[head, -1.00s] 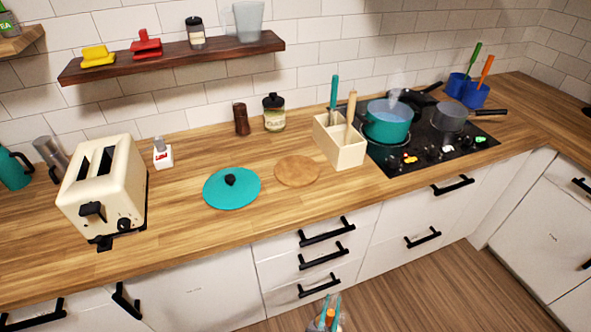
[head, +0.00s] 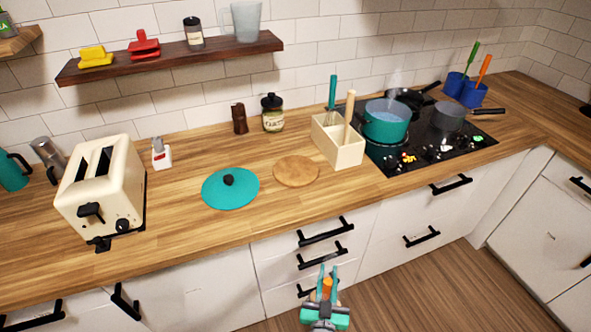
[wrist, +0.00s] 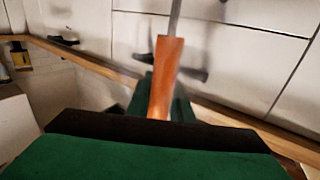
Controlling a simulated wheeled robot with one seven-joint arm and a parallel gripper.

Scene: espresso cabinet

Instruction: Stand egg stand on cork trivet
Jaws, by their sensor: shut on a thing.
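The cork trivet (head: 297,171) is a flat, round brown disc lying bare on the counter, right of a teal lid. My gripper (head: 328,275) is low in front of the drawers, below counter height in the picture. It is shut on an orange-brown thing (head: 327,289). In the wrist view this orange-brown thing (wrist: 164,85) is a tapered piece with a grey shaft at its top. I cannot tell whether it is the egg stand; its lower end is hidden by my gripper. No other thing is clearly an egg stand.
The teal lid (head: 230,188) lies close left of the trivet. A cream utensil box (head: 345,152) stands to its right, beside the hob (head: 440,140) with a steaming teal pot (head: 386,124). A toaster (head: 100,190) stands left. Bare counter lies in front of the trivet.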

